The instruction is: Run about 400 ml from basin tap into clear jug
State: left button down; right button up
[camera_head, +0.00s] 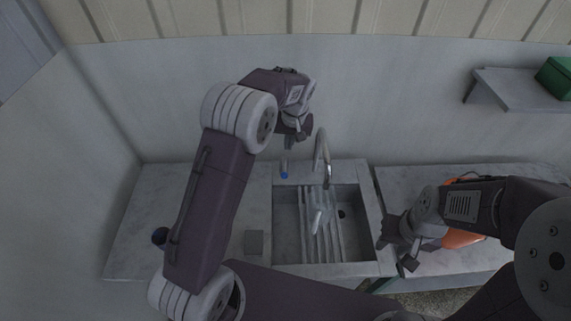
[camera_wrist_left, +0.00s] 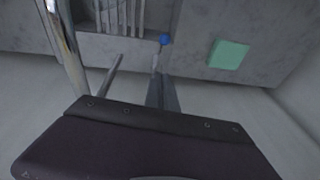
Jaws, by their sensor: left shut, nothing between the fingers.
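The curved metal tap (camera_head: 322,150) rises behind the basin (camera_head: 287,254); it also shows in the left wrist view (camera_wrist_left: 66,45). A short lever with a blue end (camera_head: 284,174) stands left of the tap; its blue end (camera_wrist_left: 165,40) shows near the left fingers. My left gripper (camera_head: 290,141) is shut and empty, above and behind the lever; I cannot tell whether it touches it. A pale shape (camera_head: 317,217) stands over the slatted rack in the basin; I cannot tell if it is the clear jug. My right gripper (camera_head: 396,254) is open and empty, right of the basin.
A square pad (camera_head: 254,242) lies on the counter left of the basin. A dark blue round item (camera_head: 160,236) is further left, partly behind my left arm. An orange object (camera_head: 462,239) is partly hidden by my right arm. A shelf (camera_head: 510,92) holds a green box (camera_head: 556,78).

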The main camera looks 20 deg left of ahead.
pick_arm(q)
jog(key=p, duration=0.2)
send_over(284, 171)
jog(key=w, duration=0.1)
notch_tip(284, 171, down, 7)
jog(key=shift+s+d+f+p, duration=0.15)
jog(key=shift+s+f+p, duration=0.15)
jog(key=shift+f, duration=0.3)
jog(key=shift+s+d+f+p, duration=0.2)
jog(key=shift+f+p, duration=0.2)
jog(key=shift+f, duration=0.15)
jog(key=shift+s+f, duration=0.45)
jog(key=shift+f, duration=0.15)
